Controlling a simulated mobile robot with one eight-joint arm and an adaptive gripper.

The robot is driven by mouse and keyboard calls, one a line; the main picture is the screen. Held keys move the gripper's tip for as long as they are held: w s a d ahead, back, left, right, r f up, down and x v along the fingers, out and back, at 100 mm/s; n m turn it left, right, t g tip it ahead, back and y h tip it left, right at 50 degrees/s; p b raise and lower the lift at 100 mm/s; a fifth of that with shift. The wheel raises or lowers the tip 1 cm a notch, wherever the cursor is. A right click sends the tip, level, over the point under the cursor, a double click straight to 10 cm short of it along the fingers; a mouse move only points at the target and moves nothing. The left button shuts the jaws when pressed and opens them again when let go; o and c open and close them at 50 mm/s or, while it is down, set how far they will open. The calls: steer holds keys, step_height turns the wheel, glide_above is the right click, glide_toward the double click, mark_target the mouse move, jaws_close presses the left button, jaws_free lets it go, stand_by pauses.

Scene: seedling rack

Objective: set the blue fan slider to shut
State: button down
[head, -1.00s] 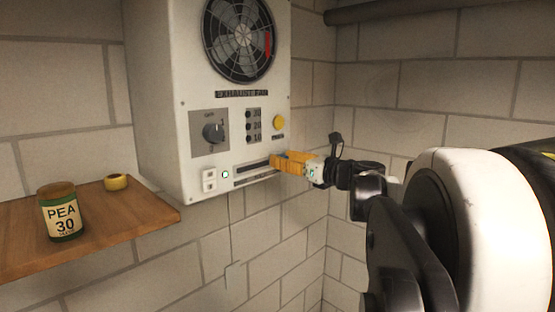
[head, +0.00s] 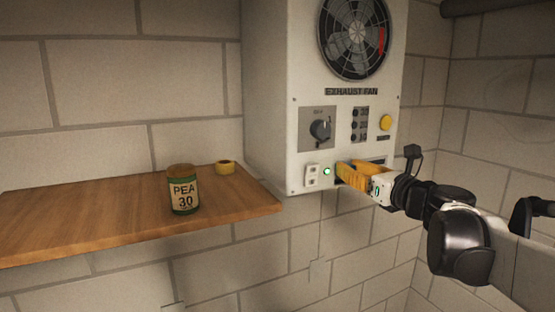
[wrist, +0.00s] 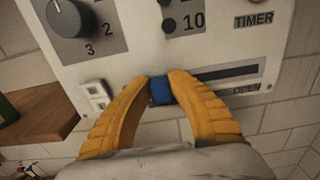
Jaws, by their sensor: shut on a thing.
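The blue fan slider (wrist: 160,90) shows in the wrist view at the left end of its dark slot (wrist: 225,72). My gripper (wrist: 161,82) has its two yellow fingers closed on it, one on each side. The fingers hide the slider there. A small label (wrist: 246,89) below the slot's right end is too blurred to read surely.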

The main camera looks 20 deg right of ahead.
steer(key=shift+a+r, duration=0.1)
steer(key=shift+a, duration=0.2)
steer(key=shift+d, duration=0.1)
steer(key=c, duration=1.5)
jaws_free()
steer(key=shift+o, duration=1.4)
steer(key=shift+w+a, duration=0.1)
steer(key=shift+a, duration=0.15)
steer(key=shift+d, duration=0.1)
